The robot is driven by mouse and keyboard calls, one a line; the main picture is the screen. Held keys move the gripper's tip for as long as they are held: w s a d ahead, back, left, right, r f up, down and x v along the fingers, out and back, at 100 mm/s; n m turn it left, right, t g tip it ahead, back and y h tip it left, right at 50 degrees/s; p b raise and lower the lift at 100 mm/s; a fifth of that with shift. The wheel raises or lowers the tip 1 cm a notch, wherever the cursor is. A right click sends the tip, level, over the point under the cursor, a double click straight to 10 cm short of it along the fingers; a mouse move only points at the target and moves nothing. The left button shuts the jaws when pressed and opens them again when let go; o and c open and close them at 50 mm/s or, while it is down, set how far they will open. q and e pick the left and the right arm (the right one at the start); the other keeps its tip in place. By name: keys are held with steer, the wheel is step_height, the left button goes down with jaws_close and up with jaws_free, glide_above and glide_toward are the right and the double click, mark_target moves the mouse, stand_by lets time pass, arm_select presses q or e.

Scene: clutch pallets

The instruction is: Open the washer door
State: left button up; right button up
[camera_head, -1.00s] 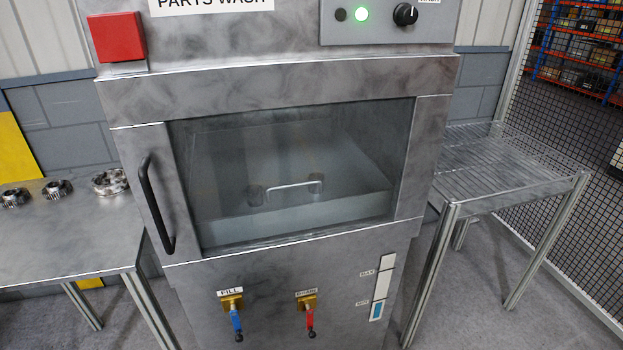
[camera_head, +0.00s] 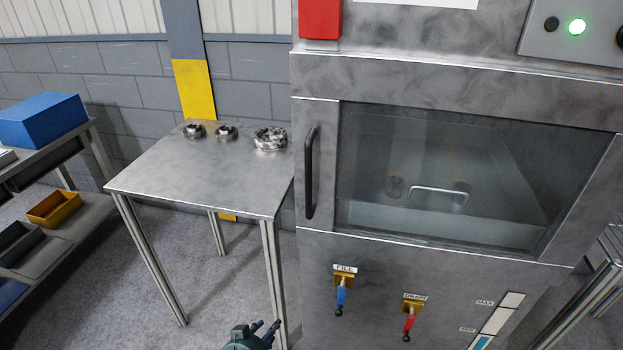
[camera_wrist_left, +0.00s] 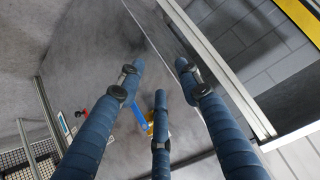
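The grey metal washer door (camera_head: 319,217) has a large glass window (camera_head: 450,165) and appears shut. Its black upright bar handle (camera_head: 310,172) is on the door's left side. Through the glass I see a basket with a wire handle (camera_head: 437,190). My left gripper (camera_head: 265,330) is at the bottom edge of the head view, below and left of the handle, and apart from it. In the left wrist view its blue fingers (camera_wrist_left: 157,75) are spread, with nothing between them. My right gripper is not in view.
A metal table (camera_head: 190,170) with several metal parts stands left of the washer. A blue FILL valve (camera_head: 341,296) and red DRAIN valve (camera_head: 409,320) stick out below the door. A shelf with a blue box (camera_head: 42,120) is at far left. Floor between shelf and table is clear.

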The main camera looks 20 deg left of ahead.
arm_select(q)
steer(key=w+d+r+t, duration=0.1)
steer(key=w+r+t, duration=0.15)
steer(key=r, duration=0.75)
steer(key=w+d+r+t, duration=0.1)
steer(key=w+d+r, duration=0.15)
steer(key=r, duration=0.75)
steer(key=t+h+p, duration=0.2)
steer(key=t, duration=0.2)
glide_toward(309, 186)
steer(key=w+p, duration=0.1)
steer(key=w, duration=0.2)
steer(key=w+p, duration=0.1)
steer(key=w, duration=0.2)
steer(key=w+d, duration=0.1)
steer(key=w, duration=0.3)
steer(key=shift+p, duration=0.4)
steer(key=shift+w, duration=0.25)
steer(key=shift+c, duration=0.5)
jaws_close()
